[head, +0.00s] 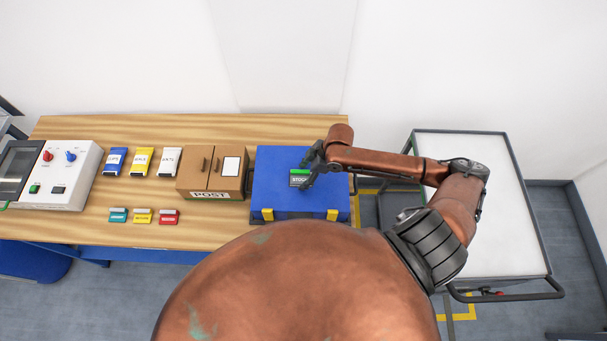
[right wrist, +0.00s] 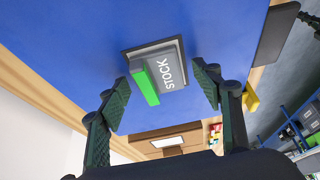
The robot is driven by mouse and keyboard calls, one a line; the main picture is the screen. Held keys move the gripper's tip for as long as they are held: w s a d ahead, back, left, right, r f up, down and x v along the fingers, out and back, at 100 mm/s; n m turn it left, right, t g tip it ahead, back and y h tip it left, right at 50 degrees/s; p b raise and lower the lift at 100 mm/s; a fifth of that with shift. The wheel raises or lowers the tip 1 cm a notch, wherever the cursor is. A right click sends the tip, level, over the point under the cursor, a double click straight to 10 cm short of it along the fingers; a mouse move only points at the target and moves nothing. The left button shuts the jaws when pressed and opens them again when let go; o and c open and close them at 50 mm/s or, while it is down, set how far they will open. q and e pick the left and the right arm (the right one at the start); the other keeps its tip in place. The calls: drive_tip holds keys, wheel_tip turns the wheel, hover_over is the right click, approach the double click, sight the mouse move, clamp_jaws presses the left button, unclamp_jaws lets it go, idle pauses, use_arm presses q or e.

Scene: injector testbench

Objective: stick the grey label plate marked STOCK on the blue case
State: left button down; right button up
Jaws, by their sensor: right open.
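The grey label plate marked STOCK (head: 299,181), with a green bar along one edge, is on the top of the blue case (head: 275,190). In the right wrist view the plate (right wrist: 171,70) sits over a darker grey rectangle on the blue surface (right wrist: 75,60). I cannot tell whether it touches that surface all over. My right gripper (head: 307,173) is open above the case. In the right wrist view its two fingers (right wrist: 160,80) are on either side of the plate, with visible gaps. My left gripper is not in view.
A brown box marked POST (head: 209,195) stands left of the case. Blue, yellow and white holders (head: 141,162) and several small colored plates (head: 142,216) lie further left, beside a control panel (head: 65,172). A white-topped cart (head: 500,230) stands at the right.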

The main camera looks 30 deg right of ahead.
drive_tip(key=v, duration=1.2)
drive_tip(key=shift+f, duration=0.1)
